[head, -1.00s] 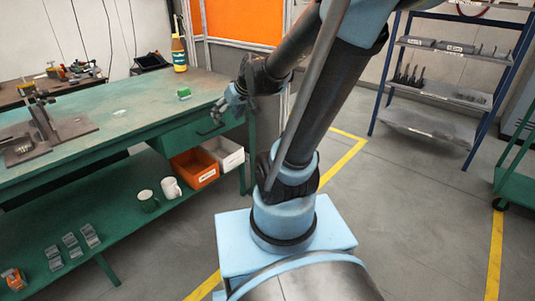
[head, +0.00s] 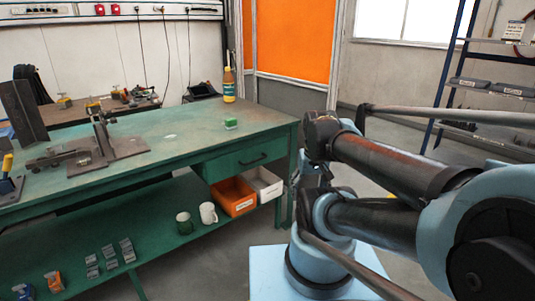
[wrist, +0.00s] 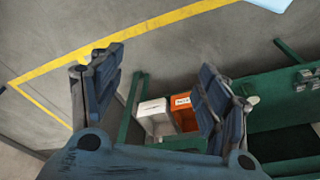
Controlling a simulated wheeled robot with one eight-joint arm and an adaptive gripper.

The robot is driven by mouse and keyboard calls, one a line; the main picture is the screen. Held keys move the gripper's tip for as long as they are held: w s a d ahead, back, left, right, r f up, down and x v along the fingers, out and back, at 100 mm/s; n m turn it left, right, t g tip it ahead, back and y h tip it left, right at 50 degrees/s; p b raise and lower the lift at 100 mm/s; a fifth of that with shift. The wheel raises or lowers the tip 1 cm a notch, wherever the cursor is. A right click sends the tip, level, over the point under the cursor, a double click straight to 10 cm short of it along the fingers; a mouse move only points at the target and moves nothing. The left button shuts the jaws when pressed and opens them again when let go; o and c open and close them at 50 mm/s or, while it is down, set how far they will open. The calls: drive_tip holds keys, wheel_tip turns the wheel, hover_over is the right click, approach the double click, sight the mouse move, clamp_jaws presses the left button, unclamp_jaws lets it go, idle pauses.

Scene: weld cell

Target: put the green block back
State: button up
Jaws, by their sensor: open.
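The green block (head: 231,123) sits on the green workbench top (head: 185,130), near its right end and in front of the yellow bottle, in the head view. My gripper (wrist: 162,62) is open and empty in the wrist view, its two fingers wide apart over the floor and the bench's lower part. The block does not show in the wrist view. In the head view my folded arm is right of the bench, and I cannot make out the fingers there.
Under the bench are an orange bin (head: 233,197) and a white bin (head: 264,184). A clamp fixture (head: 105,147) occupies the bench's left part. A yellow bottle (head: 228,86) stands at the back.

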drive_tip(key=w+a+r+m+t+y, duration=0.25)
drive_tip(key=w+a+m, duration=0.35)
drive_tip(key=w, duration=0.4)
drive_tip(key=m+t+y, duration=0.6)
drive_tip(key=m+t, duration=0.2)
drive_tip(key=m, duration=1.5)
approach(233, 120)
drive_tip(key=shift+g, duration=0.25)
drive_tip(key=x, duration=1.2)
drive_tip(key=shift+r, duration=0.1)
drive_tip(key=shift+c, duration=0.5)
drive_tip(key=c, duration=1.1)
drive_tip(key=shift+r, duration=0.15)
